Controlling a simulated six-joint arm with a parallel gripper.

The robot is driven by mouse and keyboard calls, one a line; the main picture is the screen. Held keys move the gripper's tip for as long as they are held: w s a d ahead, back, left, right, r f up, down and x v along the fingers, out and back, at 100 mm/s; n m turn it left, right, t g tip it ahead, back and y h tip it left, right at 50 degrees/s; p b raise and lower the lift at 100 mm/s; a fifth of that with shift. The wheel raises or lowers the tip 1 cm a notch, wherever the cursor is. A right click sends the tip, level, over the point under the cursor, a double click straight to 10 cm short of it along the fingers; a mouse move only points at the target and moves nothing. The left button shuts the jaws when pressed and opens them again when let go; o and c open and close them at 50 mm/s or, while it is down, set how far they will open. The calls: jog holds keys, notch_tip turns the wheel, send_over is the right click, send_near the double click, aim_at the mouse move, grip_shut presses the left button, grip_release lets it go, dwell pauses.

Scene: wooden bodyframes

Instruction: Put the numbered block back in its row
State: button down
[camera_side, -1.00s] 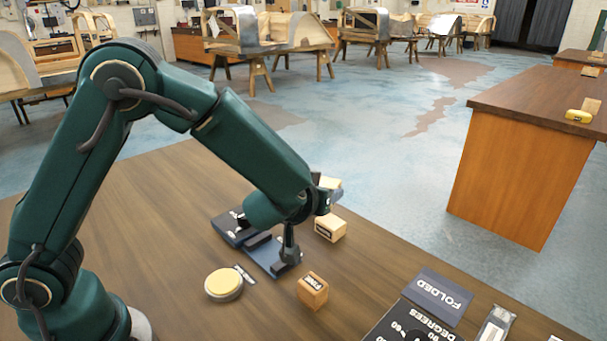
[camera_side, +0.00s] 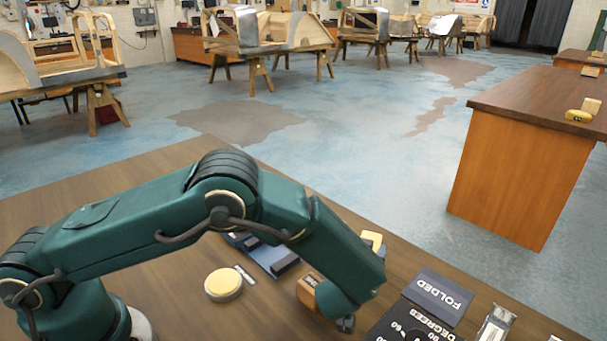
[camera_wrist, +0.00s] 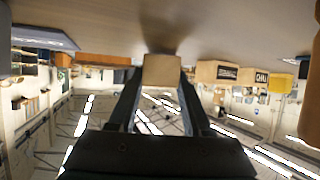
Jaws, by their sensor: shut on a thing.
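My gripper (camera_wrist: 160,95) is shut on a plain-faced wooden block (camera_wrist: 162,70) in the wrist view, with one finger on each side of it. No number shows on the face toward the camera. Two labelled wooden blocks (camera_wrist: 218,72) (camera_wrist: 255,76) appear right of the held block in the wrist view. Another wooden block (camera_side: 306,290) is partly covered by my arm.
A dark blue tray (camera_side: 285,262) is partly hidden by my arm. A round yellow-topped disc (camera_side: 223,284) lies left of the block. A dark box marked FOLDED (camera_side: 440,294) and a degrees board (camera_side: 410,325) lie at right. Bare table is at front left.

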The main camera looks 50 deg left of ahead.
jog(key=shift+f, duration=0.3)
jog(key=shift+c, duration=1.7)
grip_release()
